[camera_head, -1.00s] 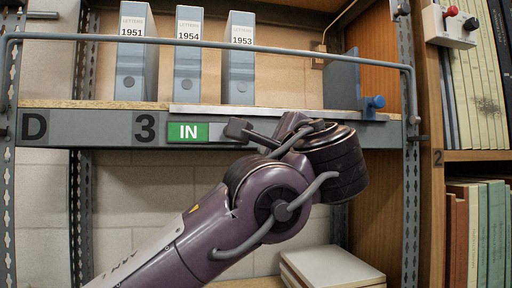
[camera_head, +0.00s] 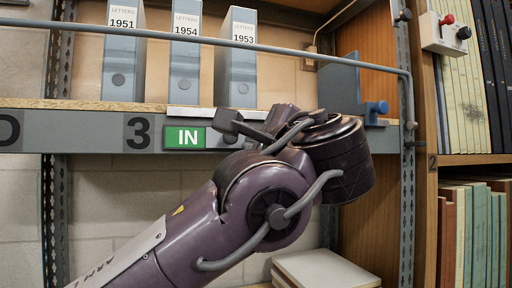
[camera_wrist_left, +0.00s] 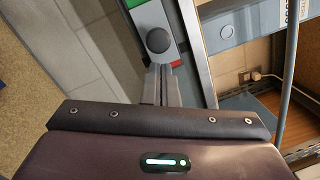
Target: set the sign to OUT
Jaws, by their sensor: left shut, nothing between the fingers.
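The sign (camera_head: 184,138) on the grey shelf edge shows white IN on green at its left end. Its right part is hidden behind my left gripper in the head view. In the left wrist view, a round dark knob (camera_wrist_left: 158,40) stands on the sign's pale slider, with green above it and a little red to its lower right. My left gripper (camera_wrist_left: 161,70) is shut and empty, its fingertips just below the knob in that picture; I cannot tell whether they touch it. In the head view, the left gripper (camera_head: 240,128) is in front of the sign. My right gripper is not in view.
A grey rail (camera_head: 215,40) crosses in front of the shelf above the sign. Grey letter boxes (camera_head: 180,75) stand on the shelf. A blue bookend (camera_head: 342,88) is to the right. A switch box (camera_head: 445,33) is at the upper right. Pale boxes (camera_head: 325,268) lie below.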

